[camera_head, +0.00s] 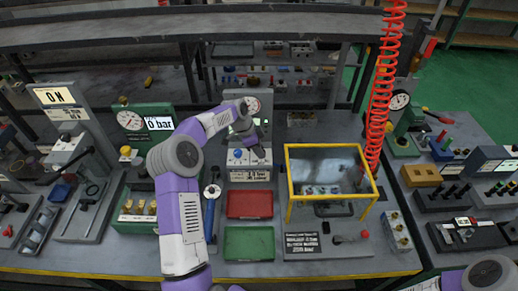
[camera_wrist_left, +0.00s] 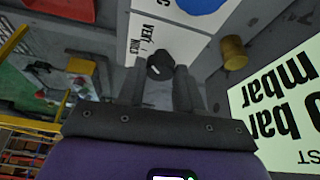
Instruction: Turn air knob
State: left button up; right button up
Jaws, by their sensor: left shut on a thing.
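The air knob is a small dark knob (camera_wrist_left: 160,66) in the left wrist view, between my two fingertips in front of a white labelled panel (camera_wrist_left: 170,35). My left gripper (camera_wrist_left: 160,80) is shut on it. In the head view my left gripper (camera_head: 256,146) reaches down to the white-faced valve block (camera_head: 243,158) at the middle of the bench. The gripper hides the knob there. My right gripper is not in view; only part of my right arm shows at the bottom right.
A display reading 0 bar (camera_head: 159,123) stands left of the block, beside a round gauge (camera_head: 130,119). A red tray (camera_head: 249,205) and a green tray (camera_head: 249,243) lie in front. A yellow-framed clear guard (camera_head: 289,187) stands to the right.

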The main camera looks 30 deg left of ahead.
pick_arm(q)
jog(key=shift+c, duration=0.6)
jog(key=shift+n, duration=0.3)
jog(key=n+y+b, duration=0.1)
jog(key=n, duration=0.2)
jog(key=shift+s+d+t+b, duration=0.1)
jog(key=shift+t+b, duration=0.3)
jog(key=n+y, duration=0.1)
jog(key=n, duration=0.1)
jog(key=n+t+b, duration=0.1)
jog(key=n, duration=0.1)
jog(key=shift+d+y, duration=0.2)
jog(key=shift+y, duration=0.2)
jog(key=n+y, duration=0.1)
jog(key=n, duration=0.2)
jog(key=n+y, duration=0.1)
jog(key=n, duration=0.1)
jog(key=shift+d+n+b, duration=0.2)
jog(key=shift+n+b, duration=0.1)
jog(key=shift+n, duration=0.1)
jog(key=n, duration=0.2)
jog(key=n+g+y, duration=0.1)
jog(key=n, duration=0.1)
jog(key=shift+y, duration=0.3)
jog(key=shift+n, duration=0.4)
jog(key=o, duration=1)
